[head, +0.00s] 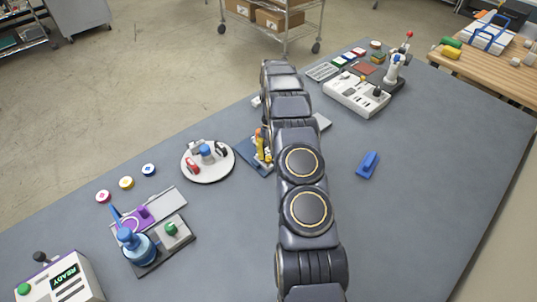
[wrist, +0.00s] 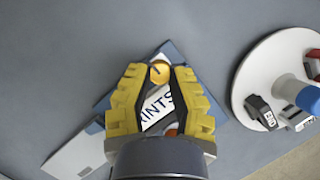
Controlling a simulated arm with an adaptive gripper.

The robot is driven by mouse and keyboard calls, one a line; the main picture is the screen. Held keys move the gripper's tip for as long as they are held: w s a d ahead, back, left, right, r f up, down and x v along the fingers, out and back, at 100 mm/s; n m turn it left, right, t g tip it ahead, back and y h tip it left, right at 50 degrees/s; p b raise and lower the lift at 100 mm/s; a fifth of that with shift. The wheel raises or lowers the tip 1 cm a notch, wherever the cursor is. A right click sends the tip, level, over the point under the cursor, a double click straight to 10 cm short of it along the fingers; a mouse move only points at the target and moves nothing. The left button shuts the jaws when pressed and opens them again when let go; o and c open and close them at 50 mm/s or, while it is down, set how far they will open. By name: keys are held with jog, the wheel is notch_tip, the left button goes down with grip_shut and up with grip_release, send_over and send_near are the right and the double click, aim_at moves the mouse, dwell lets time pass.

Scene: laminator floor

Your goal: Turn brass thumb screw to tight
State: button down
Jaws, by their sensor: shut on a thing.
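In the wrist view the brass thumb screw (wrist: 160,73) is a small round gold knob with a dark line across its top. My gripper (wrist: 161,70) is shut on it, with one yellow fingertip on each side. The screw is at a corner of a blue plate (wrist: 172,50). Between the fingers a white label (wrist: 158,108) with dark lettering, partly hidden, reads "INTS". In the head view my gripper (head: 263,146) is over the blue plate (head: 247,153), and my arm hides much of that spot. I cannot make out the screw there.
A round white turntable (head: 208,174) with stamps stands close by on the left. A white control box (head: 357,97) stands at the back right. A blue handled block (head: 367,165) lies on otherwise clear grey table (head: 430,190).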

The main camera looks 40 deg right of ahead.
jog(key=shift+f+m, duration=0.1)
jog(key=shift+m, duration=0.2)
jog(key=m, duration=0.2)
jog(key=m+t+y, duration=0.1)
jog(key=m, duration=0.1)
jog(key=shift+s+m+t, duration=0.15)
jog(key=shift+m+t, duration=0.15)
jog(key=m+t, duration=0.1)
jog(key=m, duration=0.2)
jog(key=shift+a+m, duration=0.1)
jog(key=shift+m, duration=0.2)
jog(key=m+t, duration=0.2)
jog(key=m, duration=0.2)
jog(key=shift+s+m, duration=0.1)
jog(key=shift+m, duration=0.2)
jog(key=m+t+h, duration=0.1)
jog(key=m, duration=0.3)
jog(key=shift+s, duration=0.1)
jog(key=shift+m+t, duration=0.3)
jog(key=c, duration=0.8)
grip_release()
